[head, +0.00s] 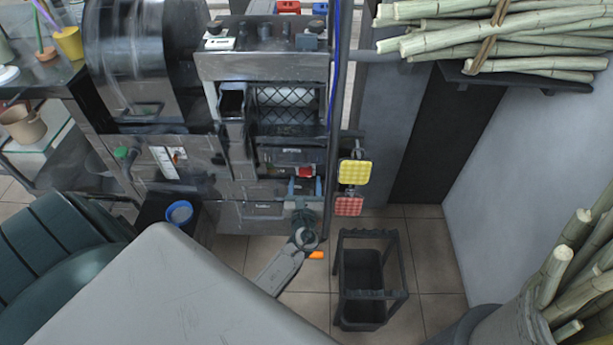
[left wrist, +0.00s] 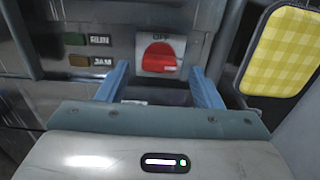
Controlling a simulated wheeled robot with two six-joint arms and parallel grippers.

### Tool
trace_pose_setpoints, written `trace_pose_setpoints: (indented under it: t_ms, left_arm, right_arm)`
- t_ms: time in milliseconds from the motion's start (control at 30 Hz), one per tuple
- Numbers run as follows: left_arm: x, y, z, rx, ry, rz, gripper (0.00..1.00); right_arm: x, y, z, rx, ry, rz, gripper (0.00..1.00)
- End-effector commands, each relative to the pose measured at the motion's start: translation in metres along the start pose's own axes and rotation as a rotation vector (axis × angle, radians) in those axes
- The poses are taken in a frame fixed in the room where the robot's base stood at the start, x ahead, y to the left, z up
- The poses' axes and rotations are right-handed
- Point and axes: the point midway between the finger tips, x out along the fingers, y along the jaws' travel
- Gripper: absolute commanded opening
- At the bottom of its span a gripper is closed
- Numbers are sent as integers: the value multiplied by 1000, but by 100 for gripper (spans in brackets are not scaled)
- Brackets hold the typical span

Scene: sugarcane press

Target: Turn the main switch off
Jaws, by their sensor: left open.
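The main switch is a red knob (left wrist: 159,57) on a pale plate, with the word OFF above it in the left wrist view. In the head view the red switch (head: 305,172) shows on the front of the press. My left gripper (head: 305,184) is open in front of the switch. In the left wrist view its two blue fingers (left wrist: 159,76) stand apart, one to each side below the knob, with nothing between them. I cannot tell whether the fingers touch the panel. My right gripper is not in view.
Left of the switch are a green indicator (left wrist: 74,39) and an amber one (left wrist: 80,60). A yellow checkered pad (head: 355,172) hangs close on the right, above a red one (head: 348,206). A dark bin (head: 363,310) stands on the floor. Sugarcane (head: 500,38) lies at upper right.

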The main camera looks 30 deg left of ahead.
Motion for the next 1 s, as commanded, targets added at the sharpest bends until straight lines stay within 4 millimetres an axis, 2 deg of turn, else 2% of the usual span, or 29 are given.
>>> trace_pose_setpoints:
  t_ms: [33, 200, 533, 767, 1000]
  left_arm:
    - [8, 0, 1, 1, -1, 0, 60]
    - [22, 0, 0, 0, 0, 0, 60]
    - [25, 0, -1, -1, 1, 0, 60]
    - [25, 0, -1, -1, 1, 0, 15]
    - [25, 0, -2, -14, 0, 0, 15]
  right_arm:
    - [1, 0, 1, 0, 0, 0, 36]
    - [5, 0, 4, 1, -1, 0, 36]
    - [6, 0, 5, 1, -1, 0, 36]
    - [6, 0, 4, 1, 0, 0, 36]
    - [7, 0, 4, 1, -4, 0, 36]
